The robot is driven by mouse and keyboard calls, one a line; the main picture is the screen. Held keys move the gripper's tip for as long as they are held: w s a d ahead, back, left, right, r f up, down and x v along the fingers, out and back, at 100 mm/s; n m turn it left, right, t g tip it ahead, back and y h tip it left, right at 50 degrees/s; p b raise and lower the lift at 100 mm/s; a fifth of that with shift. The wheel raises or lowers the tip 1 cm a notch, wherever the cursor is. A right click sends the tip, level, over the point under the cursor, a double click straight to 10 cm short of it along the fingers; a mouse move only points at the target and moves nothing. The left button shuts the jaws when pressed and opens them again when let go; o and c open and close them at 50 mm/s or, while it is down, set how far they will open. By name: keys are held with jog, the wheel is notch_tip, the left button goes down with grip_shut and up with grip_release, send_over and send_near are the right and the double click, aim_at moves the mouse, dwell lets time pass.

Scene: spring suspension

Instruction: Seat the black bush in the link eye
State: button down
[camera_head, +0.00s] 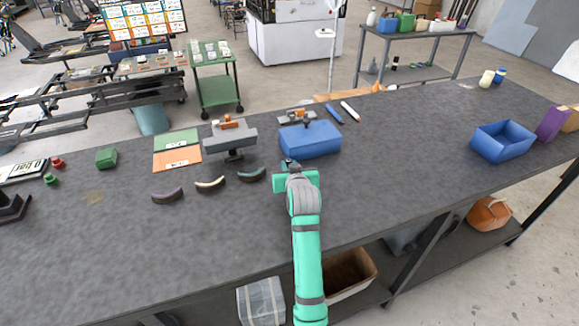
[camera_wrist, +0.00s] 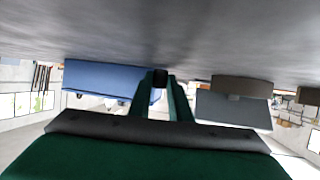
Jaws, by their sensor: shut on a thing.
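My gripper (camera_head: 290,165) is over the dark bench, in front of the blue block-shaped bin (camera_head: 312,140). In the wrist view, which looks upside down, my two green fingers (camera_wrist: 160,90) are shut on the small black bush (camera_wrist: 160,77) at their tips. The bush shows as a dark spot at my gripper's tip in the head view (camera_head: 291,163). The grey stand (camera_head: 230,141) is left of my gripper and also shows in the wrist view (camera_wrist: 235,105). I cannot make out the link eye for sure. The bush looks clear of the stand.
Several curved pads (camera_head: 210,184) lie left of my gripper. A green mat (camera_head: 176,139) and an orange mat (camera_head: 177,158) lie farther left. A blue pen (camera_head: 334,114) and a white pen (camera_head: 350,111) lie behind the blue bin. A blue tray (camera_head: 503,146) stands far right. The bench between is clear.

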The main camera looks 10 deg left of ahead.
jog(key=shift+f, duration=0.15)
jog(key=c, duration=1.6)
grip_release()
jog(key=shift+c, duration=0.2)
